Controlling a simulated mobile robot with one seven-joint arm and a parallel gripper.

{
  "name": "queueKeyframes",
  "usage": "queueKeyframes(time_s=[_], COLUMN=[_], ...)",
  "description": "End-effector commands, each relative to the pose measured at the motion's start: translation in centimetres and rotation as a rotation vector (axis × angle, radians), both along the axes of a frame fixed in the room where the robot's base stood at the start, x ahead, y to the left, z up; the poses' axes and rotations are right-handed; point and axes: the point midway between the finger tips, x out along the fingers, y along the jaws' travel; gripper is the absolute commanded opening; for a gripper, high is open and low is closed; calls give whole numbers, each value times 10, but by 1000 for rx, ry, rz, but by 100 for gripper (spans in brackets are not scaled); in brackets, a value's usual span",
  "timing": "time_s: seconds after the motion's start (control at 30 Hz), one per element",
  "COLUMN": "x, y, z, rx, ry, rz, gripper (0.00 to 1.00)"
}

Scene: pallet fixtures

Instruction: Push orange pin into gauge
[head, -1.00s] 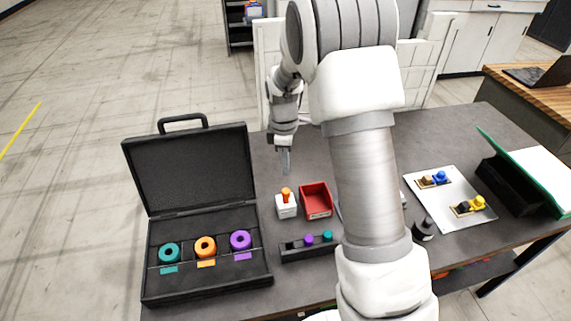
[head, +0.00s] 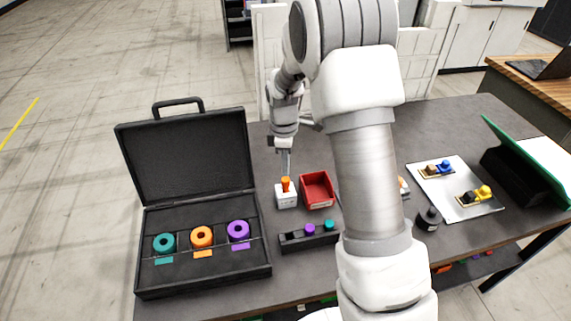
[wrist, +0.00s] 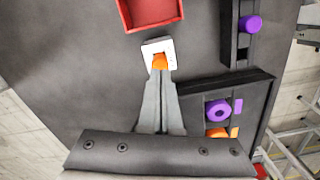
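The orange pin (head: 286,185) stands upright in the white gauge block (head: 286,200), with its top part above the block. In the wrist view the orange pin (wrist: 159,62) shows just past my fingertips, in the gauge block (wrist: 168,46). My gripper (head: 286,172) points down, directly over the pin. The wrist view shows my gripper's (wrist: 158,76) two fingers side by side, with no visible gap and nothing seen between them. The tips are at or just above the pin's top; I cannot tell if they touch it.
A red bin (head: 318,204) stands right of the gauge. A black rack (head: 295,243) with purple and teal pins lies in front. An open black case (head: 152,282) with teal, orange and purple rings is at left. A tray (head: 452,208) is at right.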

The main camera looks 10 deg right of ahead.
Motion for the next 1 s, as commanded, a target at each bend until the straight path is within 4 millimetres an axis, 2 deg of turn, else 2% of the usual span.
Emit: queueKeyframes(time_s=[0.07,0.47,1.0], x=[0,0,0], y=[0,0,-1], z=[-7,-8,-24], rx=[0,0,-1], ry=[0,0,1], rz=[-1,-1,-1], gripper=[0,0,0])
